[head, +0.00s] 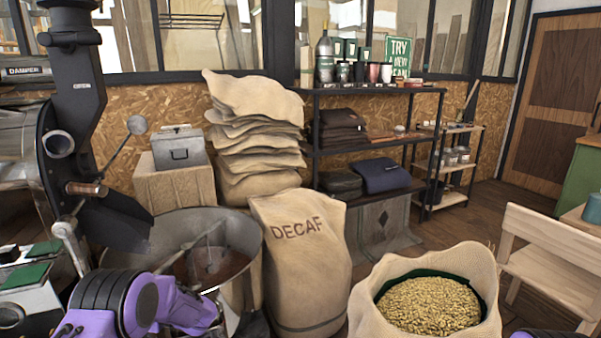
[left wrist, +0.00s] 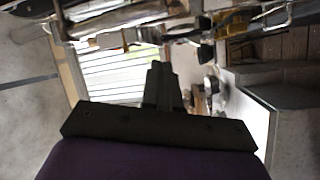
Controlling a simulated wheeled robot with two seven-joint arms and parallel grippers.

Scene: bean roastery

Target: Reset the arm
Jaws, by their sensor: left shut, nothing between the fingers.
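My left arm, purple and black, comes in at the lower left of the head view, in front of the roaster's round cooling pan (head: 235,225). In the left wrist view my left gripper (left wrist: 158,68) shows its dark fingers together, with nothing between them.
A DECAF sack (head: 298,265) stands right of the pan. An open sack of pale beans (head: 375,310) is at front right, near a wooden chair (head: 550,250). Stacked sacks (head: 255,130) and a shelf (head: 365,152) stand behind. Wooden floor (head: 465,215) is clear at right.

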